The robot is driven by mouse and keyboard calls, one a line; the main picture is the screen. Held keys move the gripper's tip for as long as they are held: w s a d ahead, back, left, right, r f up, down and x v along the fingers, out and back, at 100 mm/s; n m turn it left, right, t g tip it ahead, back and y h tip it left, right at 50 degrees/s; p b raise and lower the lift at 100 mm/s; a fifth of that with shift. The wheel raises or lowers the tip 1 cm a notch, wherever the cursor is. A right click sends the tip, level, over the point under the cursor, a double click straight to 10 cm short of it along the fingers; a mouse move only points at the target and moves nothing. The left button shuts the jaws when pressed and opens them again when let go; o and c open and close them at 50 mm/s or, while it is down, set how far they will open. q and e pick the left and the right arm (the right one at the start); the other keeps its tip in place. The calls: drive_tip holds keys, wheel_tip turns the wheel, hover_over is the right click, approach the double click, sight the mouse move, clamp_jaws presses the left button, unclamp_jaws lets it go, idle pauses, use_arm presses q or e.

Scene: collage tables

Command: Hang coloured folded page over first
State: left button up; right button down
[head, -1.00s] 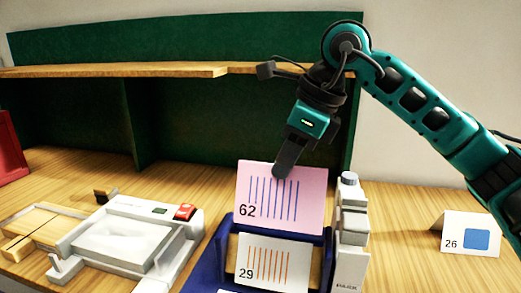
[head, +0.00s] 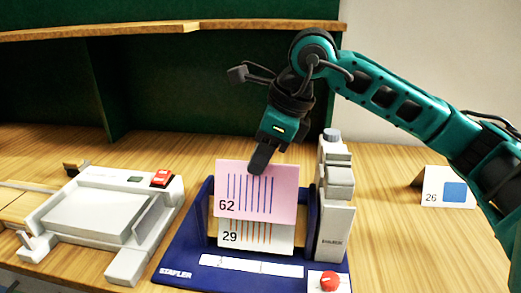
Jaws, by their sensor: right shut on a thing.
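A pink page (head: 257,190) marked 62 with blue lines is held upright at its top edge by my right gripper (head: 259,160), which is shut on it. A white page (head: 256,235) marked 29 with orange lines stands at the blue stapler stand (head: 190,258). The pink page covers the upper part of the white page in the head view; whether it straddles it or only hangs in front I cannot tell. My left gripper is not in view.
The stapler's grey column (head: 335,205) stands close to the right of the pages, with a red knob (head: 329,281) in front. A grey-white device (head: 95,215) is at left. A white folded card (head: 449,187) marked 26 stands at right. A wooden shelf (head: 150,29) crosses behind.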

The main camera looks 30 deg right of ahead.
sight(260, 193)
wheel_tip(260, 193, down, 5)
drive_tip(key=b, duration=0.3)
drive_tip(key=shift+r+b, duration=0.1)
drive_tip(key=shift+b, duration=0.2)
drive_tip(key=shift+f+b, duration=0.4)
drive_tip(key=shift+f, duration=0.05)
drive_tip(key=shift+f+b, duration=0.55)
drive_tip(key=shift+f, duration=0.1)
drive_tip(key=shift+f+b, duration=0.35)
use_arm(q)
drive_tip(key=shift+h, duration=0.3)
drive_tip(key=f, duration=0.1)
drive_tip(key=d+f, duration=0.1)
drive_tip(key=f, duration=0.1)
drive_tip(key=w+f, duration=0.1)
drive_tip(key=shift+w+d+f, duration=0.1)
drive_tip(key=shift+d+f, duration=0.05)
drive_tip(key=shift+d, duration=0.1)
use_arm(e)
drive_tip(key=shift+f, duration=0.15)
drive_tip(key=shift+s, duration=0.1)
drive_tip(key=c, duration=1.1)
unclamp_jaws()
drive_tip(key=shift+f, duration=0.1)
drive_tip(key=shift+c, duration=0.2)
drive_tip(key=shift+o, duration=0.4)
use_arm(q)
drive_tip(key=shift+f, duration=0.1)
